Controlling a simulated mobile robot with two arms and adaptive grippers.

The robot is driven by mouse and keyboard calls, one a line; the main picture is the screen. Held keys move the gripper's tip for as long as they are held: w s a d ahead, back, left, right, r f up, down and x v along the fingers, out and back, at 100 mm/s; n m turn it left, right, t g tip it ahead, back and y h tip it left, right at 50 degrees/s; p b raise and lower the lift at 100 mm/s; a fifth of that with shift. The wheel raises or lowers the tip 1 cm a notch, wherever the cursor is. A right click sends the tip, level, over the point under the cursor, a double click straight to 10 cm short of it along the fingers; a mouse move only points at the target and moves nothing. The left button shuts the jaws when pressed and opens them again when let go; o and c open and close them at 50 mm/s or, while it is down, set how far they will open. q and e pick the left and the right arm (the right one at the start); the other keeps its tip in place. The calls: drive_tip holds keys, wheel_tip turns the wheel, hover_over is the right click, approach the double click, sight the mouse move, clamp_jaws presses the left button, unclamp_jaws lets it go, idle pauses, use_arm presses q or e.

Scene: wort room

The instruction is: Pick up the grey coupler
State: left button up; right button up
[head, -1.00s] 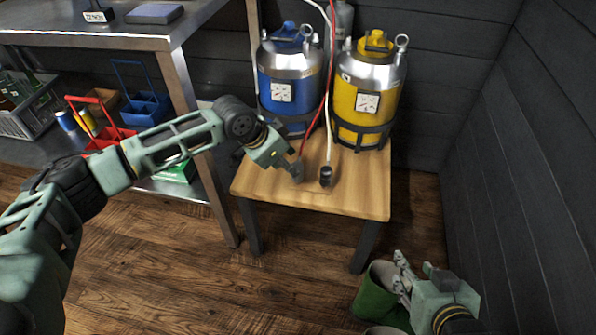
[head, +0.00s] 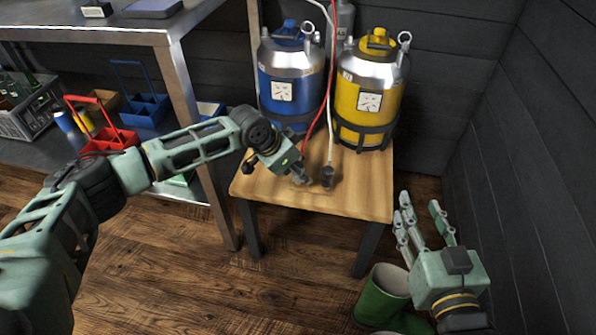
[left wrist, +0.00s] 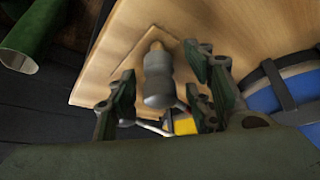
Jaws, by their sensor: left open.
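The grey coupler (head: 327,177) stands on the small wooden table (head: 350,200), at the lower end of the white hose. In the left wrist view the coupler (left wrist: 157,80) sits between the spread fingers of my left gripper (left wrist: 165,98), with a visible gap on the right side. In the head view my left gripper (head: 302,181) is just left of the coupler, low over the table. It is open and holds nothing. My right gripper (head: 425,220) is open and empty, right of the table. The lower end of the red hose is hidden behind my left gripper.
A blue keg (head: 290,80) and a yellow keg (head: 368,92) stand at the table's back. Green boots (head: 380,296) stand on the floor below my right gripper. A steel shelf (head: 90,36) with crates is at left. The table's front right is clear.

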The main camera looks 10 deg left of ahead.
use_arm(q)
clamp_jaws()
idle(0.3)
drive_tip(key=shift+r, duration=0.15)
